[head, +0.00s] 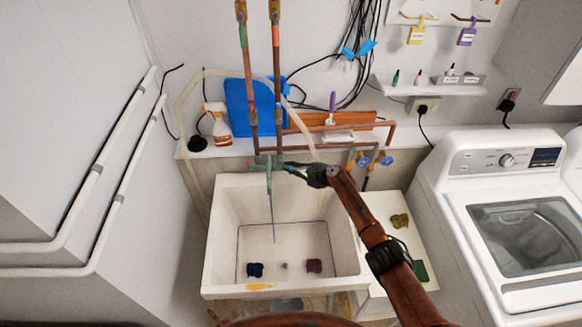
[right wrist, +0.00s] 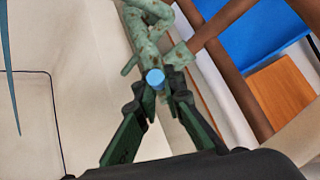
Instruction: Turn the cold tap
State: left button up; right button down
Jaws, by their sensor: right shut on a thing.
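The faucet (head: 262,163) is green and weathered, mounted above the white sink at its back edge. In the right wrist view its green body (right wrist: 148,40) rises at the top, and the cold tap (right wrist: 155,78) shows a round blue cap. My right gripper (right wrist: 163,88) is shut on the cold tap, with a finger on either side of the blue cap. In the head view the right gripper (head: 287,167) reaches the faucet's right side, and its fingertips are too small to make out. A thin blue stream (head: 271,212) runs from the faucet into the sink. My left gripper is out of view.
The white sink (head: 222,250) holds a dark blue and a dark red item on its floor. Copper pipes (head: 278,80) run down the wall behind the faucet. A spray bottle (head: 217,125) and blue board (head: 238,105) stand on the ledge. A washing machine (head: 480,185) stands right.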

jog(key=shift+f, duration=0.1)
jog(key=c, duration=2)
grip_release()
jog(key=shift+c, duration=0.2)
jog(key=v, duration=1.2)
jog(key=shift+c, duration=0.3)
